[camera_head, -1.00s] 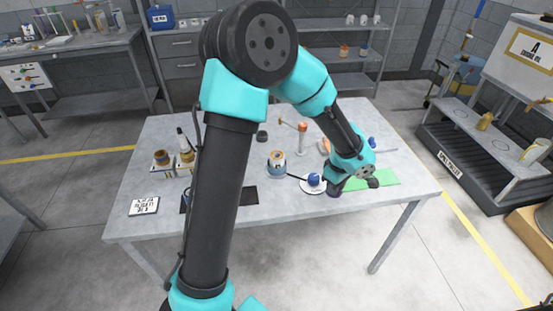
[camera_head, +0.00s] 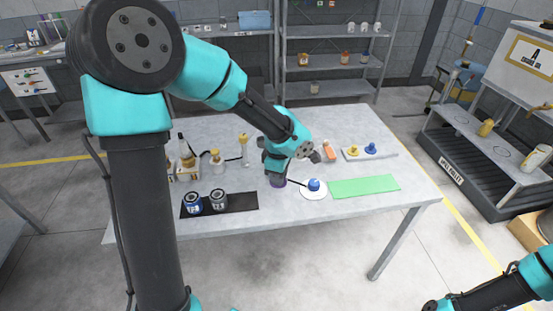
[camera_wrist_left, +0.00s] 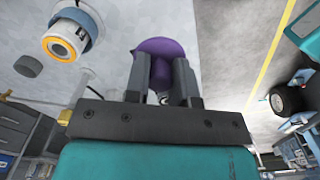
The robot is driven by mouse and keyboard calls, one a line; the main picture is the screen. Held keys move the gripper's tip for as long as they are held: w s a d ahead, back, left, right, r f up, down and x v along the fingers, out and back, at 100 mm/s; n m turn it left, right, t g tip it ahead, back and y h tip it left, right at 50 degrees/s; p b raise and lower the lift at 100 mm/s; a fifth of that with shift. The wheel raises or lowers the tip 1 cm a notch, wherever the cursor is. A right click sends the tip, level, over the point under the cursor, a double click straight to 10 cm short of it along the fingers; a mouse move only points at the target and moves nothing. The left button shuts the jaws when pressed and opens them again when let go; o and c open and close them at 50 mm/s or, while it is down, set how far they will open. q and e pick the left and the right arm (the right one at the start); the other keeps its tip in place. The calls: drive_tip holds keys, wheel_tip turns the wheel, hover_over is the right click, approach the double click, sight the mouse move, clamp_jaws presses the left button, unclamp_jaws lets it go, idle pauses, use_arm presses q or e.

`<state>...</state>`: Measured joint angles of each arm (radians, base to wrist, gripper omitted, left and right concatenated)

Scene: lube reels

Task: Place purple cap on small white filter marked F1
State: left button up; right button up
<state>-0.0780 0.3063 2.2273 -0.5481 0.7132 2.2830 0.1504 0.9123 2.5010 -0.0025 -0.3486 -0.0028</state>
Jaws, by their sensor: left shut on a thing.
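My left gripper (camera_head: 274,166) is shut on the purple cap (camera_wrist_left: 165,48), which sits between its two fingers in the left wrist view. In the head view the purple cap (camera_head: 279,182) shows just below the gripper, over the middle of the table. A white cylinder with a yellow-orange ring (camera_wrist_left: 65,42) lies to the left of the cap in the wrist view, apart from it. I cannot read an F1 mark on it. My gripper and arm hide part of the table in the head view. My right arm reaches in at the lower right; its gripper is unclear.
A white disc with a blue knob (camera_head: 314,185) and a green mat (camera_head: 364,187) lie to the right. A tray (camera_head: 384,154) holds yellow and blue pieces. Two cans stand on a black mat (camera_head: 240,201) at front left. An orange piece (camera_head: 329,151) stands behind the disc.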

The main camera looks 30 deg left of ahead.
use_arm(q)
drive_tip(key=w+a, duration=0.2)
drive_tip(key=w, duration=0.2)
drive_tip(key=w+a+f, duration=0.1)
drive_tip(key=w+a, duration=0.2)
drive_tip(key=w, duration=0.2)
drive_tip(key=w+a, duration=0.3)
drive_tip(key=w, duration=0.1)
drive_tip(key=shift+w+a+f, duration=0.1)
drive_tip(key=shift+w+f, duration=0.1)
drive_tip(key=shift+f, duration=0.05)
drive_tip(key=shift+f, duration=0.1)
drive_tip(key=shift+f, duration=1.65)
drive_tip(key=shift+f, duration=0.2)
drive_tip(key=o, duration=0.9)
drive_tip(key=shift+r, duration=0.15)
wheel_tip(320, 180, up, 12)
